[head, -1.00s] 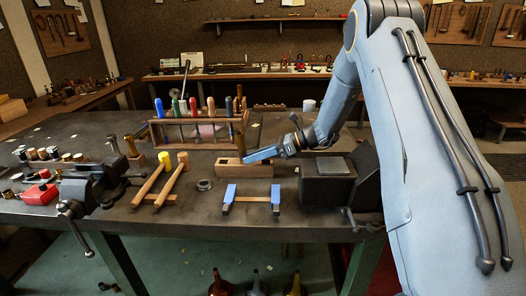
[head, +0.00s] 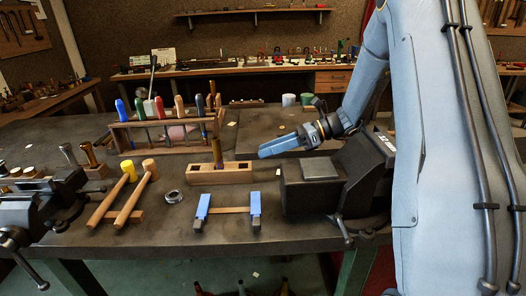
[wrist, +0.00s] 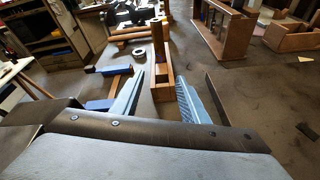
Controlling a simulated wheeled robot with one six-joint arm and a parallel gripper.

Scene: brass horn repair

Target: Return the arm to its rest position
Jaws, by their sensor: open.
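My gripper (head: 278,146) is open and empty in the head view, above the bench between the wooden block and the dark vise. My arm comes down to it from the upper right. In the wrist view, the two blue fingers of my gripper (wrist: 160,78) are spread apart, with the wooden block (wrist: 162,84) visible beyond the gap. In the head view, the wooden block (head: 205,176) sits on the bench to the left of my gripper, apart from it. An upright brass-coloured piece (head: 217,153) stands at the block.
A dark vise (head: 330,185) stands below my forearm. A tool rack (head: 165,135) with coloured handles is at the back left. A blue-ended clamp (head: 228,210), two mallets (head: 125,200) and a ring (head: 174,197) lie in front. The bench behind my gripper is mostly clear.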

